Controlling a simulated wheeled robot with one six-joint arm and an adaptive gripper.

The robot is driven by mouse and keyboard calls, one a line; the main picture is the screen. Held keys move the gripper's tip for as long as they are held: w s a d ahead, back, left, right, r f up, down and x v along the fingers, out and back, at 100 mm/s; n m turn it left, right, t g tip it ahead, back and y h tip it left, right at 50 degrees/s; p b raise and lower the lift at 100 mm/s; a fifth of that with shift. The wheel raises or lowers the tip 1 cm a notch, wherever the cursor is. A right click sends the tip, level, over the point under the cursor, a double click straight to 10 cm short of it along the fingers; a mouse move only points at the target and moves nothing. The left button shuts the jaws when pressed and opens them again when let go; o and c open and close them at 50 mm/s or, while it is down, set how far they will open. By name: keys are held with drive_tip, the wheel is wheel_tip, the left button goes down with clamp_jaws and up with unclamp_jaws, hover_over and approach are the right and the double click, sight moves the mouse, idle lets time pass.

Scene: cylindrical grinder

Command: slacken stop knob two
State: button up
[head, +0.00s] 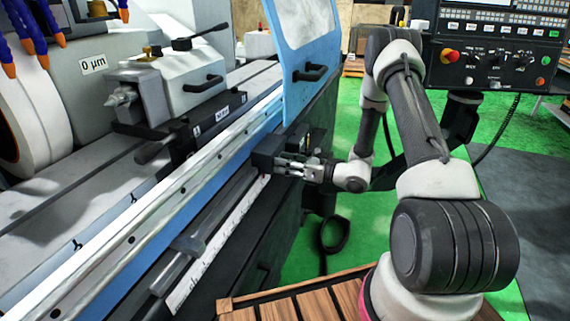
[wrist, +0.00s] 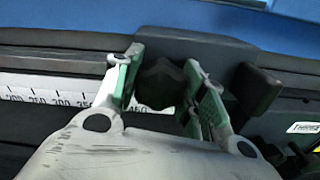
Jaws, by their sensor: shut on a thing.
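A dark stop block (wrist: 215,50) sits on the rail along the machine's front; it also shows in the head view (head: 268,150). A dark knob (wrist: 160,84) stands out from the block toward my wrist camera. My gripper (wrist: 160,78) has its green-padded fingers on both sides of the knob and is shut on it. In the head view my gripper (head: 285,166) reaches in from the right at the block, and the knob is hidden there. I see no number on the knob.
A white millimetre scale (head: 215,240) runs along the rail below the block. A second dark block-like part (wrist: 262,92) lies just right of the knob. The blue machine door (head: 303,40) with its handle stands above. A wooden pallet (head: 305,300) lies on the floor.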

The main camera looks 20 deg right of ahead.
drive_tip(key=n, duration=0.8)
drive_tip(key=shift+n, duration=0.3)
drive_tip(key=n, duration=0.4)
drive_tip(key=shift+n, duration=2.5)
drive_tip(key=o, duration=1)
drive_tip(key=shift+o, duration=0.2)
